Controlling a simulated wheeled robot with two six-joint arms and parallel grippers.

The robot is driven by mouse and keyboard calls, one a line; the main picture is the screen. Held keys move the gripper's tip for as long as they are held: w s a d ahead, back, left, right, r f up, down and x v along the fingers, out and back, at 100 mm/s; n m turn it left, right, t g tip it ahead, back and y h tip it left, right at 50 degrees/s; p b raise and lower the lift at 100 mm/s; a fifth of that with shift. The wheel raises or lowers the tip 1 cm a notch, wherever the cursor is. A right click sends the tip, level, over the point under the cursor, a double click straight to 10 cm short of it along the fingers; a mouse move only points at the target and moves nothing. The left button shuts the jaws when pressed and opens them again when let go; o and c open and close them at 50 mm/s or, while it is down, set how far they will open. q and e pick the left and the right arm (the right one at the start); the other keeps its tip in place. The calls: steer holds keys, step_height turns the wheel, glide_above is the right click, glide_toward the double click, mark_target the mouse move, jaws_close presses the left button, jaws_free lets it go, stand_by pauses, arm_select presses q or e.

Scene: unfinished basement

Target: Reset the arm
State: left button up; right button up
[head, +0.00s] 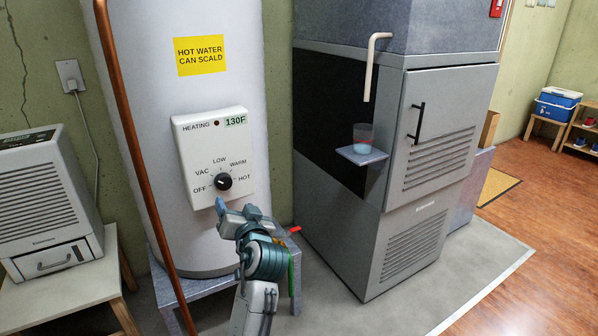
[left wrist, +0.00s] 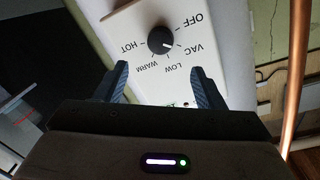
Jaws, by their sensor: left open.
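My left arm comes up from the bottom of the head view. My left gripper (head: 236,208) is open just below the black knob (head: 223,182) on the water heater's white control panel (head: 212,150). In the left wrist view both fingers of the gripper (left wrist: 163,84) stand apart with nothing between them. The knob (left wrist: 160,40) is beyond the fingertips, apart from them. Its white mark seems to point toward the VAC side. My right gripper is in neither view.
The white water heater (head: 165,75) stands on a grey stand. A copper pipe (head: 130,130) runs down its left side. A dehumidifier (head: 45,200) is at the left. A grey furnace (head: 400,240) at the right has a small shelf (head: 350,156) with a cup (head: 363,137). Floor is open at far right.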

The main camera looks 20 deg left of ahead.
arm_select(q)
steer(key=shift+f, duration=0.1)
